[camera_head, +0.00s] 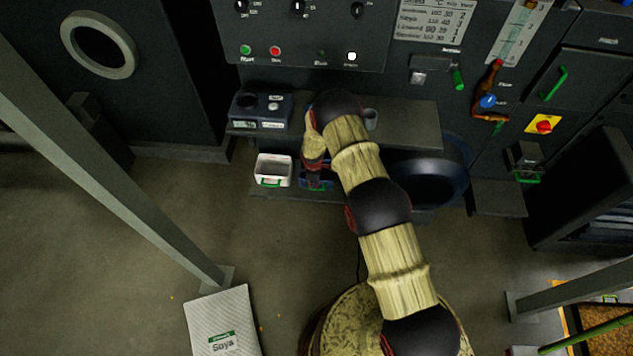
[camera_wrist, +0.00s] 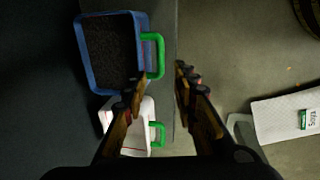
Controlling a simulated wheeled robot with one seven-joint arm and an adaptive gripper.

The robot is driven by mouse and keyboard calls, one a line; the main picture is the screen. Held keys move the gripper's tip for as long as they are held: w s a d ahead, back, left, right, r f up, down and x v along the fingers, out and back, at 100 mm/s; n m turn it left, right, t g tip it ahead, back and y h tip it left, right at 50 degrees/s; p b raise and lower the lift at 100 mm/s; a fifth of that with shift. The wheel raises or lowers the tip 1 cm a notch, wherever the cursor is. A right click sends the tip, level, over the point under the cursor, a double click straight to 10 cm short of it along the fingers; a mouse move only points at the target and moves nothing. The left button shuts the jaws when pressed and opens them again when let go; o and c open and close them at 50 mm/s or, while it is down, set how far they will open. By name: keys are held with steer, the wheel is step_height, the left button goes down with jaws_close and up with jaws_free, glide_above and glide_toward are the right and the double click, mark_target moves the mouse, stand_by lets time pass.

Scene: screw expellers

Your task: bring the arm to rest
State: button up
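My arm reaches from the lower right of the head view up to the machine front and bends down at its end. My gripper (camera_head: 314,172) points down over the low shelf by the two containers. In the wrist view my gripper (camera_wrist: 160,83) is open, with a clear gap and nothing between its fingers. A blue container (camera_wrist: 84,55) with a green handle holds dark material. It is mostly hidden behind my gripper in the head view (camera_head: 327,185). A white container (camera_wrist: 146,108) with a green handle is beside it, partly covered by a finger; it also shows in the head view (camera_head: 273,162).
A scale-like box (camera_head: 262,110) sits on the upper shelf (camera_head: 410,125), close to my arm. A large dark round part (camera_head: 430,180) is right of the arm. A Soya sack (camera_head: 220,318) lies on the floor beside a slanted post (camera_head: 130,190). Open floor lies between.

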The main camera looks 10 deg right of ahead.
stand_by(0.7)
steer(key=s+d+r+m+g, duration=0.25)
steer(key=s+m+g, duration=0.2)
steer(key=s, duration=0.75)
steer(key=s+r+m, duration=0.2)
steer(key=s+r, duration=0.2)
steer(key=r, duration=0.7)
steer(key=s+r+m, duration=0.3)
steer(key=r, duration=0.8)
steer(key=s+r+m, duration=0.2)
steer(key=s+r, duration=0.2)
steer(key=r, duration=0.7)
steer(key=s+r+m+t, duration=0.1)
steer(key=s+r+t, duration=0.1)
steer(key=s+r, duration=0.4)
steer(key=s+r+m+t, duration=0.1)
steer(key=s+r+t, duration=0.2)
steer(key=r, duration=1)
steer(key=s+r+m+t, duration=0.1)
steer(key=s+r+t, duration=0.2)
steer(key=s+r, duration=0.6)
steer(key=shift+d+r+y, duration=0.2)
steer(key=shift+d+y, duration=0.1)
steer(key=shift+d, duration=0.15)
